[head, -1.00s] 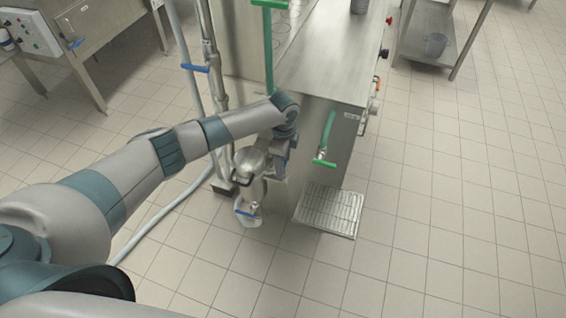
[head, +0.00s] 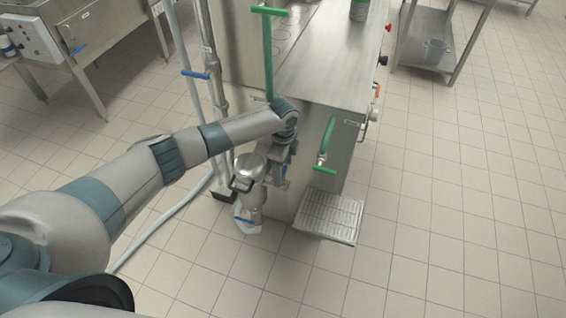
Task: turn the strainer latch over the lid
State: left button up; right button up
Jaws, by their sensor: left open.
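The strainer (head: 249,168) is a rounded steel vessel with a domed lid, low at the left front corner of the steel machine. A dark latch or bracket (head: 241,184) shows at its side; its exact position is too small to tell. My left gripper (head: 272,172) reaches in from the left and is open, pointing down just right of the strainer lid. Whether its fingers touch the latch cannot be told, as the wrist and fingers overlap the strainer's right side. My right gripper is not in view.
The steel machine (head: 325,60) stands behind the strainer. A pipe with a blue lever (head: 195,74) rises at left. A blue-handled valve (head: 245,220) sits below the strainer.

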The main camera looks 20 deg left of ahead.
aim_at(283, 172)
pick_arm(q)
jog(key=shift+r, duration=0.1)
notch_tip(283, 172, up, 17)
jog(key=b, duration=0.3)
jog(key=shift+r, duration=0.15)
dwell(0.6)
